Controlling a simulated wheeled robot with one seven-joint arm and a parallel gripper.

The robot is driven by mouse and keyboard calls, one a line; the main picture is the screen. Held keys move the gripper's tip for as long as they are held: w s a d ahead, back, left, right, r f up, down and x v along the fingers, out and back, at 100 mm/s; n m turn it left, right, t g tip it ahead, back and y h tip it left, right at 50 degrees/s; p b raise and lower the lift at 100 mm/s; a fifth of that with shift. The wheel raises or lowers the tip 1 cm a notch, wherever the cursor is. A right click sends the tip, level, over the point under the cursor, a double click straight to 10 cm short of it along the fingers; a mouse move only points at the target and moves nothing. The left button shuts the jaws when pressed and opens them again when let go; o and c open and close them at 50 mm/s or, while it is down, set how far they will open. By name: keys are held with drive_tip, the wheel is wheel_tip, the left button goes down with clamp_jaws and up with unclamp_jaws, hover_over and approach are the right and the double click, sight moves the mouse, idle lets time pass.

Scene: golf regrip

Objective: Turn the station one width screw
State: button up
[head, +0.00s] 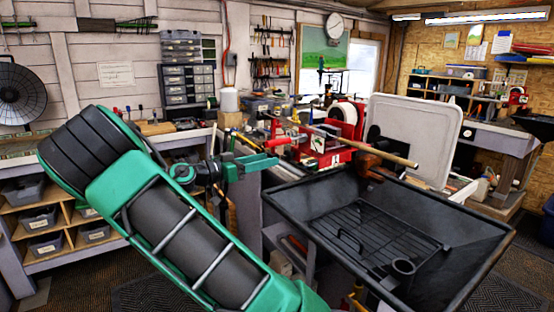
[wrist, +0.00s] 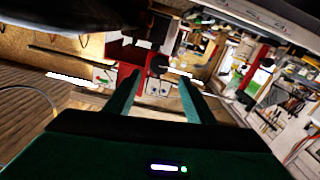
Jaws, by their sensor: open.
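My gripper (head: 276,153) is open in the head view, its two green fingers pointing right toward a red machine (head: 318,150) on the bench. In the wrist view the two fingers of my gripper (wrist: 157,84) stand apart with nothing held between them. A dark round knob (wrist: 157,66) on a red part (wrist: 128,70) shows beyond the fingertips, roughly in line with the gap. It looks like a width screw, but I cannot tell which station it belongs to. The fingers appear apart from it. In the head view I cannot make out the screw.
A black basin (head: 470,232) with a wire rack (head: 368,232) stands at the front right. A wooden shaft (head: 365,145) lies across above its back edge. A white panel (head: 415,138) stands behind it. Shelves with bins (head: 40,220) are at left. Open floor shows at lower left.

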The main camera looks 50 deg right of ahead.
sight(286, 155)
drive_tip(key=x, duration=0.7)
drive_tip(key=shift+c, duration=0.3)
drive_tip(key=c, duration=0.9)
